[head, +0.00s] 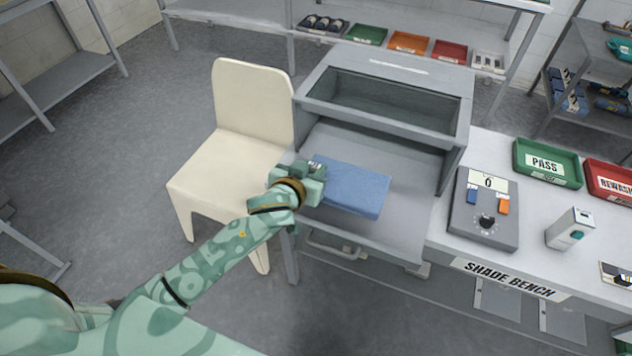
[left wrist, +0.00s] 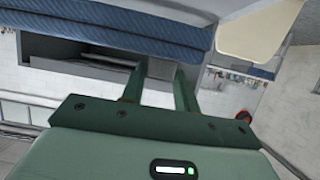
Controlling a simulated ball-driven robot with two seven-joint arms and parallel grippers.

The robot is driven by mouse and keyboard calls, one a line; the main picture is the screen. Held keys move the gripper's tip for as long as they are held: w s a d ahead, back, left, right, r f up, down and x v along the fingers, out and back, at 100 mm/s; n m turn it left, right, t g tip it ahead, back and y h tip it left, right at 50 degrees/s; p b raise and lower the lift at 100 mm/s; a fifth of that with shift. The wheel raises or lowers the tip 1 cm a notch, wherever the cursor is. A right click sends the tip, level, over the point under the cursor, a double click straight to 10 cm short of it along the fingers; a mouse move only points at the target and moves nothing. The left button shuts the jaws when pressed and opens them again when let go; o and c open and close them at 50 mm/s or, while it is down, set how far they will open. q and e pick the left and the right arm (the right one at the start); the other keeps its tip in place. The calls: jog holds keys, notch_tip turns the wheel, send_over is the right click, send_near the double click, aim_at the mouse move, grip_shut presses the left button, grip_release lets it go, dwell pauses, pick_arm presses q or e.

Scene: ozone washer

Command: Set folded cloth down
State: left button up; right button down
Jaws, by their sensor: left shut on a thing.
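The folded blue cloth (head: 352,188) is a flat rectangular stack at the mouth of the grey washer (head: 455,165). My left gripper (head: 318,178) is shut on the cloth's left end, with the arm reaching in from the lower left. The cloth is over the washer's grey interior surface (head: 400,220); I cannot tell whether it touches it. In the left wrist view the cloth (left wrist: 110,28) spans the top edge, with the two fingers of my left gripper (left wrist: 160,72) reaching toward it. The fingertips are partly hidden. My right gripper is not in view.
A cream chair (head: 240,130) stands close on the washer's left. The shade bench (head: 470,268) on the right carries a grey control box (head: 485,235), a green PASS tray (head: 547,164) and a red tray (head: 612,183). A handle (head: 335,246) juts below the washer's front.

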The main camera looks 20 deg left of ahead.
pick_arm(q)
jog(key=w+f, duration=0.1)
jog(key=w+f+b, duration=0.1)
jog(key=f, duration=0.1)
jog(key=shift+w+a+f, duration=0.15)
jog(key=shift+w+a, duration=0.1)
jog(key=shift+a, duration=0.15)
jog(key=f, duration=0.1)
jog(key=f+b, duration=0.2)
jog(key=f, duration=0.1)
jog(key=shift+w+a, duration=0.1)
jog(key=shift+w, duration=0.25)
jog(key=shift+r, duration=0.2)
jog(key=shift+s, duration=0.1)
jog(key=shift+f, duration=0.2)
jog(key=o, duration=1.1)
